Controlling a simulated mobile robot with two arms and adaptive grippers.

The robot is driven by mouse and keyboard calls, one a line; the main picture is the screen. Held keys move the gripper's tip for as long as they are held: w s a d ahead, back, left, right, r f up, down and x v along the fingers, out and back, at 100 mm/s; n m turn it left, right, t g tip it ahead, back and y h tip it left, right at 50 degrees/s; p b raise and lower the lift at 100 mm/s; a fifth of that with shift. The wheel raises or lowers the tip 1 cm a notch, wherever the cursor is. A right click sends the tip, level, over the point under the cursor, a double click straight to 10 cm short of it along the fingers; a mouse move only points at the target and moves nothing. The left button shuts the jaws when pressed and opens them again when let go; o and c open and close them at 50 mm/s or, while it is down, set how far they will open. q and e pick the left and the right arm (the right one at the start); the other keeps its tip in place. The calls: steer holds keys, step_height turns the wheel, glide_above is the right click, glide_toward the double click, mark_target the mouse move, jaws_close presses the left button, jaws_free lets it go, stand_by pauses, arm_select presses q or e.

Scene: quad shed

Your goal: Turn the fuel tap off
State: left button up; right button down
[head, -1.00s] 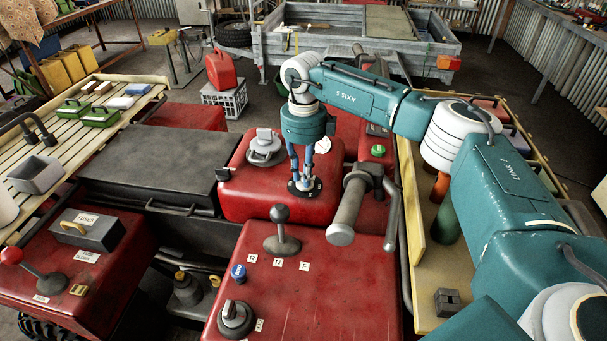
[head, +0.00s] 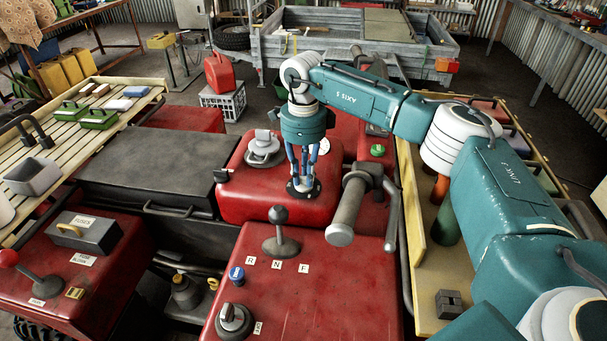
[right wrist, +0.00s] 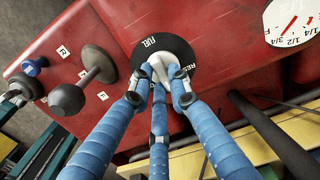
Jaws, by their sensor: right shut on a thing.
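The fuel tap is a pale knob (right wrist: 157,62) on a round black plate (right wrist: 148,50) set in the red bodywork. In the right wrist view I read "FUEL" and part of "RES" on the plate; the rest of its lettering is hidden. In the head view the plate (head: 291,191) sits at the near edge of the red tank. My right gripper (head: 304,180) points down over it, its blue fingers shut around the knob, as the right wrist view also shows (right wrist: 160,78). The fingers hide which way the knob points. My left gripper is not in view.
A gear lever (head: 280,230) marked R, N, F stands in front. A grey handlebar grip (head: 346,212) is close to the right of the tap. A grey filler cap (head: 264,146) sits behind left. A fuel gauge (right wrist: 291,22) shows in the right wrist view.

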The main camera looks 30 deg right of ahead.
mark_target(303, 178)
steer(key=shift+w+r, duration=0.15)
steer(key=c, duration=1.6)
jaws_free()
steer(key=shift+c, duration=0.2)
step_height(303, 178, up, 12)
